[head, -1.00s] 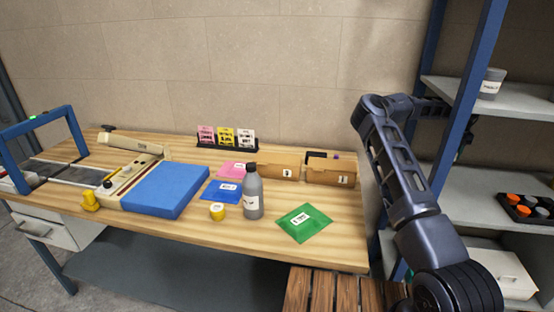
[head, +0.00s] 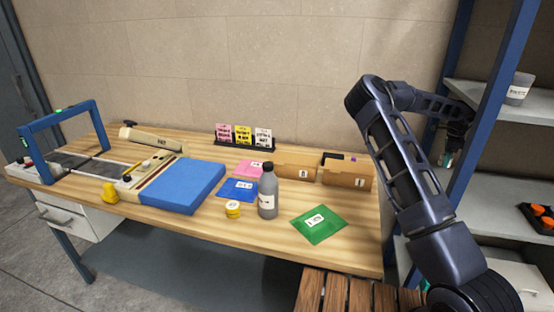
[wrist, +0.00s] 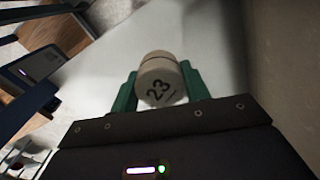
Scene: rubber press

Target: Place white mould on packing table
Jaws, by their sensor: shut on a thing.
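The white mould (wrist: 161,80) is a pale, off-white cylinder marked 23, seen in the wrist view. My gripper (wrist: 160,88) is shut on it, with one green finger on each side. In the head view my gripper is at the end of the arm near the blue shelf post, small and dark, and the mould cannot be made out there. The packing table (head: 265,236) is a long wooden-topped bench across the head view. My gripper is to the right of the table, beside the shelf.
On the table are a blue pad (head: 185,186), a grey bottle (head: 267,192), a yellow tin (head: 233,209), a green packet (head: 319,224) and cardboard boxes (head: 345,174). Bare wood shows around the green packet. A blue-posted shelf (head: 500,98) stands at the right, with a slatted wooden surface (head: 345,290) in front.

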